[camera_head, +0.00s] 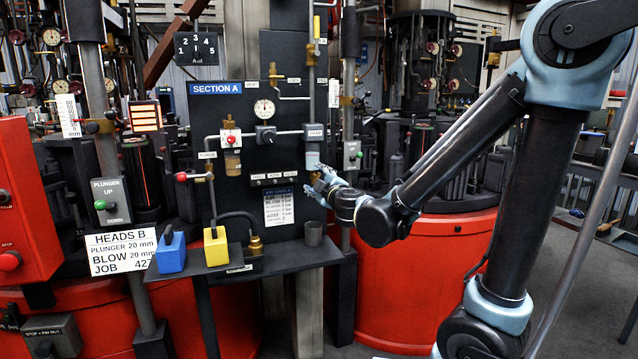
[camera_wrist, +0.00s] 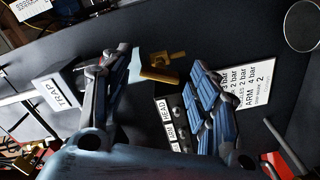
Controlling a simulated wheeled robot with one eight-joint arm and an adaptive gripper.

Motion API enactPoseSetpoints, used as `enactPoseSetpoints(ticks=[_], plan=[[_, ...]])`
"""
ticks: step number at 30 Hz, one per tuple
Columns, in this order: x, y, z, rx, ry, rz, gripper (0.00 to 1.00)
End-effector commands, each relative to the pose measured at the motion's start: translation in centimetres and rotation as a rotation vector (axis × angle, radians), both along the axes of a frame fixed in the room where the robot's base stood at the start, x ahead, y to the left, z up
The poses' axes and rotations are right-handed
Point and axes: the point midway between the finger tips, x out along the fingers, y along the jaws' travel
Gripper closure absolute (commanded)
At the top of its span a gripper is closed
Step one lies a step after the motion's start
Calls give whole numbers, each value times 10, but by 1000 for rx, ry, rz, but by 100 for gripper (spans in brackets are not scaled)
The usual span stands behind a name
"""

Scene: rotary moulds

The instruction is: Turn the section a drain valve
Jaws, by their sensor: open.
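The Section A panel (camera_head: 228,105) is a dark upright board with a gauge, pipes and labels. A grey box marked TRAP (camera_head: 314,132) sits at its right side and also shows in the wrist view (camera_wrist: 58,92). Below it is a brass drain valve (camera_wrist: 160,74) with a small brass handle (camera_wrist: 176,57). In the head view my gripper (camera_head: 322,185) is at the panel's right edge just under the trap and mostly covers the valve. In the wrist view my gripper (camera_wrist: 165,80) is open, with its blue-padded fingers on either side of the brass valve. Contact cannot be told.
A printed pressure card (camera_head: 279,207) is left of my gripper. A vertical post (camera_head: 347,120) stands close behind it. Red drums stand below.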

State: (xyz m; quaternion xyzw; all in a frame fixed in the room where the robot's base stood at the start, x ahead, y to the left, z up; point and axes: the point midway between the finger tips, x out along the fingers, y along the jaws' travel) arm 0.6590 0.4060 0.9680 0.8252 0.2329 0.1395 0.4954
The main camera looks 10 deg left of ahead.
Motion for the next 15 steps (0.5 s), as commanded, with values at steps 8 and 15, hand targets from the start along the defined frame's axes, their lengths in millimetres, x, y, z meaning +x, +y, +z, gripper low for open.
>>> enactPoseSetpoints(ticks=[8, 15], plan=[[-16, -9, 0, 0, 0, 2, 45], [-44, -27, -1, 0, 0, 2, 45]])
